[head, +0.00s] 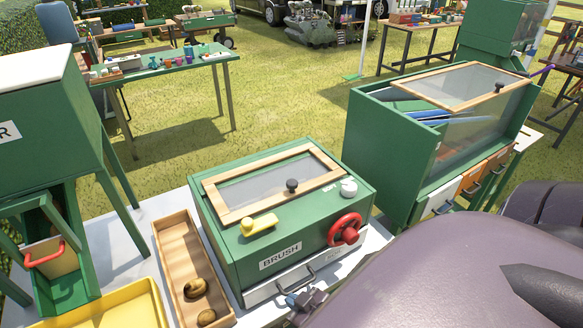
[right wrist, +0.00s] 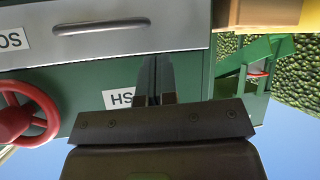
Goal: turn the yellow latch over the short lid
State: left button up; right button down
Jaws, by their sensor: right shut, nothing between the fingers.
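The yellow latch (head: 259,225) lies on top of the green BRUSH box, at the front left corner of the short lid. Its bar runs roughly along the lid's front edge; I cannot tell whether it overlaps the frame. The short lid (head: 230,214) has a wooden frame, a mesh panel and a black knob (head: 291,185), and lies flat on the box. My right gripper (head: 304,298) is low at the box front, by the drawer handle. In the right wrist view my gripper (right wrist: 155,75) is shut and empty before the BRUSH label. My left gripper is not in view.
A red handwheel (head: 345,229) sticks out at the box's front right. A white knob (head: 348,187) stands on top. A wooden tray (head: 177,253) with brown lumps lies left of the box, with a yellow tray (head: 110,305) beyond. A larger green cabinet (head: 385,150) stands right.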

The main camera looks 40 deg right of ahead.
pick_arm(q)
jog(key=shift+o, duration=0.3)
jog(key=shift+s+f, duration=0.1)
pick_arm(e)
jog(key=shift+w+r, duration=0.1)
pick_arm(q)
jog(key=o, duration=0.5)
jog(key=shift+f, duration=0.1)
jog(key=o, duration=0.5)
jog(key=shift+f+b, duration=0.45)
jog(key=shift+b, duration=0.1)
pick_arm(e)
jog(key=w+a+r+n+y+b, duration=0.2)
jog(key=w+a+r+n+y, duration=0.3)
jog(key=r+n+y, duration=0.5)
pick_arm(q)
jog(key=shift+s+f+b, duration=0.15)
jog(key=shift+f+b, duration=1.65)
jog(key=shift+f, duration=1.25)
pick_arm(e)
jog(key=d+r, duration=0.5)
jog(key=d, duration=0.4)
jog(key=s+d+r+m+g+y, duration=0.1)
jog(key=d+r, duration=0.5)
jog(key=d, duration=0.3)
jog(key=shift+s+g+y, duration=0.3)
